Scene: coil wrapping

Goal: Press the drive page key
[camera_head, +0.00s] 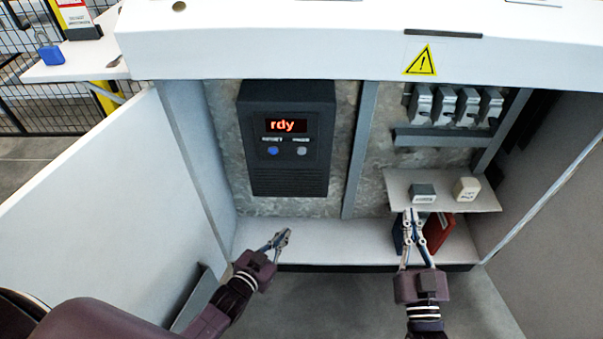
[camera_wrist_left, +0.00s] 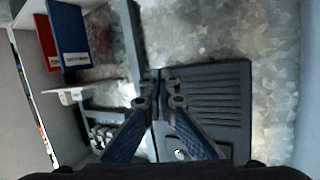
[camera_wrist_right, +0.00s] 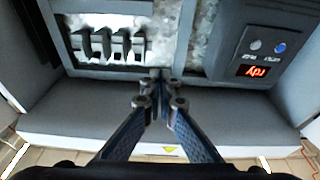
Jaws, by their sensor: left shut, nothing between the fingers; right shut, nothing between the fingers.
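The drive (camera_head: 289,172) is a dark box on the cabinet's back panel, with a red display (camera_head: 286,125) reading "rdy". Below the display are a blue key (camera_head: 273,151) under a blurred label and the grey page key (camera_head: 302,151) to its right. The right wrist view shows the page key (camera_wrist_right: 255,45) upside down. My left gripper (camera_head: 282,236) is shut and empty, below the drive and apart from it. The left wrist view shows the drive's ribbed part (camera_wrist_left: 218,95) beyond the fingers. My right gripper (camera_head: 410,214) is shut and empty, in front of the small shelf.
The small shelf (camera_head: 400,178) holds a dark grey block (camera_head: 423,193) and a beige block (camera_head: 467,189). Blue and red (camera_head: 438,229) binders stand below it. Several grey breakers (camera_head: 445,105) sit above. A vertical post (camera_head: 359,150) divides the back panel. An open door (camera_head: 110,215) lies left.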

